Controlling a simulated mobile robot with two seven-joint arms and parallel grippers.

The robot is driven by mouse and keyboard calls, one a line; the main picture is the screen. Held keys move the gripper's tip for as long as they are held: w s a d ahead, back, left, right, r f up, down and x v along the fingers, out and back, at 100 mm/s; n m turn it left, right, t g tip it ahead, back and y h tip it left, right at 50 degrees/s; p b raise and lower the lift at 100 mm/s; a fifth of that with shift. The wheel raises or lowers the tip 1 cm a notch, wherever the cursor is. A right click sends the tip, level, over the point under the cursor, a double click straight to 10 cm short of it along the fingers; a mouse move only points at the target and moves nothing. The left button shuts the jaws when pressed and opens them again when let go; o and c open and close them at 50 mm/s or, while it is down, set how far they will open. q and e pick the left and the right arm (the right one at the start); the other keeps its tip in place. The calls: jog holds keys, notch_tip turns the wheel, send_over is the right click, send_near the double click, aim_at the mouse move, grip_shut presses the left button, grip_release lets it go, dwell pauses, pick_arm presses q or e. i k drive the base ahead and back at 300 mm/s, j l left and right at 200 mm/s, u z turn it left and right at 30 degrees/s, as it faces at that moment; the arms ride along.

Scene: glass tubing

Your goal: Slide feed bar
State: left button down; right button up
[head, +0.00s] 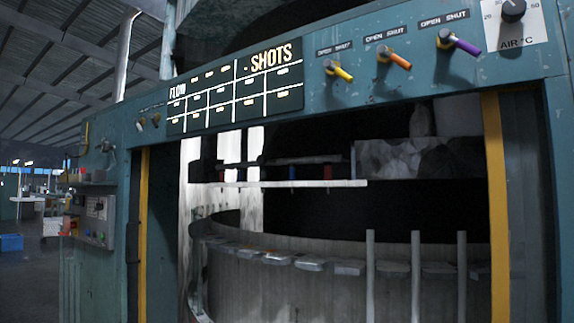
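Neither of my grippers shows in the head view. A teal machine frame (440,75) fills most of the view, with a dark opening in its middle. A pale, thin horizontal bar (290,184) crosses the opening; I cannot tell whether it is the feed bar. Below it is a curved grey drum (300,290) with several flat metal pieces along its rim. Three upright grey rods (416,275) stand in front of the drum at the right. The lower part of the machine is cut off.
Yellow, orange (394,58) and purple valve handles and an air dial (513,10) stick out from the top beam. A black "Flow Shots" board (236,88) hangs left of them. Yellow posts (497,200) flank the opening. A blue crate (11,243) lies on the floor far left.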

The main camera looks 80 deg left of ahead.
aim_at(262, 160)
jog(key=u, duration=2.75)
